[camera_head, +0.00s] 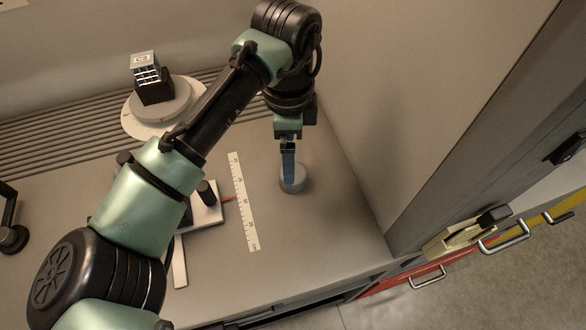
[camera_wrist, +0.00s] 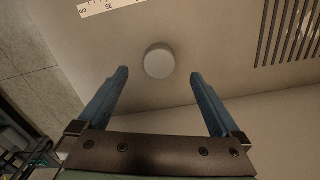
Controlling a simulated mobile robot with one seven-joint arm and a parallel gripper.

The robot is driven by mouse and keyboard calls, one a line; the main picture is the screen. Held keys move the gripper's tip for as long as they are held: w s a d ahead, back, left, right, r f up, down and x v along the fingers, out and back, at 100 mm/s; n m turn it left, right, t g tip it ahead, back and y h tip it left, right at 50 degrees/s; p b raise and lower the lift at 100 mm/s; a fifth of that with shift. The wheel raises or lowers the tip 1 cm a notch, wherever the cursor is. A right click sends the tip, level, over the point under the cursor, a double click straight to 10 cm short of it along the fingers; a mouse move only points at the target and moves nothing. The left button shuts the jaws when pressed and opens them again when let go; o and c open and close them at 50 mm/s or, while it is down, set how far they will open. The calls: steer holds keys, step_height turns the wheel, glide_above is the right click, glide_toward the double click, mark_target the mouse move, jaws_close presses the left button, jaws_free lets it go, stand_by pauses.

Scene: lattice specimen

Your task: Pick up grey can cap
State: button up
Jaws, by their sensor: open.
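The grey can cap (camera_head: 293,181) is a short round disc lying on the grey worktop, right of the white ruler. In the wrist view the cap (camera_wrist: 159,61) shows as a pale round disc, ahead of and between the two blue fingertips. My gripper (camera_head: 288,178) points down over the cap in the head view and partly covers it. In the wrist view my gripper (camera_wrist: 160,74) is open, with nothing between its fingers. The height of the fingertips above the cap is hard to tell.
A white ruler (camera_head: 243,202) lies left of the cap. A dark device with a white base (camera_head: 206,212) stands further left, partly behind my arm. A round stand (camera_head: 160,108) holds a lattice block (camera_head: 146,68). A grey wall (camera_head: 420,100) rises on the right.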

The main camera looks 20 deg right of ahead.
steer(key=f, duration=0.7)
steer(key=shift+d+f, duration=0.2)
steer(key=shift+f, duration=0.15)
steer(key=shift+c, duration=0.2)
steer(key=c, duration=1.2)
